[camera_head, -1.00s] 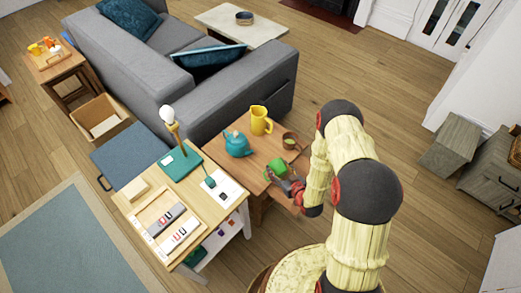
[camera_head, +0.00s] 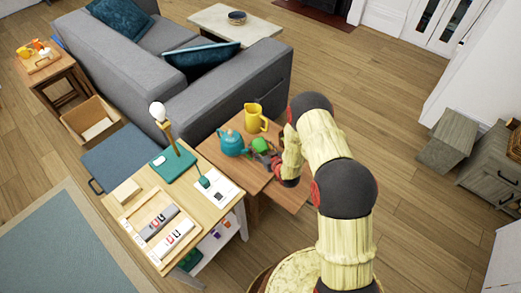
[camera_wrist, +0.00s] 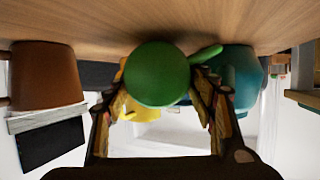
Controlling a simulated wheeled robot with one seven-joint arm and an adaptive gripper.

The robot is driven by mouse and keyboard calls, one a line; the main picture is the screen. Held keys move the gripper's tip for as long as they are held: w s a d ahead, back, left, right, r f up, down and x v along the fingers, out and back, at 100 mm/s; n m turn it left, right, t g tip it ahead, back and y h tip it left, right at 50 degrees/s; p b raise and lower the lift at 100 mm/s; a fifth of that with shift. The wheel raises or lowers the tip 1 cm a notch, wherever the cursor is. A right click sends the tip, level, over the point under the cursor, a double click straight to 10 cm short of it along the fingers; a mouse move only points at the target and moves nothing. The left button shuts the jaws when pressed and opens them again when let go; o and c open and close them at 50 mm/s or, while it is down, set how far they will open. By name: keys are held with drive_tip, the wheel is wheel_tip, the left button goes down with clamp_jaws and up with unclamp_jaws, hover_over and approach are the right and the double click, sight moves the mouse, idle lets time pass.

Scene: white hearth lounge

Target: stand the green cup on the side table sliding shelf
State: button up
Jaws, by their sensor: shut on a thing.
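The green cup (camera_head: 260,145) is between the fingers of my gripper (camera_head: 273,160), close to the teal teapot on the wooden side table (camera_head: 222,153). In the wrist view, which is upside down, the green cup (camera_wrist: 158,74) shows as a round face with its handle to the right, and my fingers (camera_wrist: 160,95) close on both sides of it. Whether the cup touches the wood is unclear. A lower wooden slab (camera_head: 286,195) at the table's front right looks like the sliding shelf; my arm partly covers it.
The teal teapot (camera_head: 233,143) and yellow pitcher (camera_head: 254,118) stand near the cup. A brown cup (camera_wrist: 45,75) shows in the wrist view; my arm hides it in the head view. A desk (camera_head: 205,212) with a lamp adjoins at left; the grey sofa (camera_head: 235,85) stands behind.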

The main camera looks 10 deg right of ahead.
drive_tip(key=shift+f, duration=0.25)
drive_tip(key=shift+f, duration=0.1)
drive_tip(key=shift+f, duration=0.1)
drive_tip(key=o, duration=1.3)
drive_tip(key=shift+c, duration=0.2)
drive_tip(key=shift+o, duration=0.7)
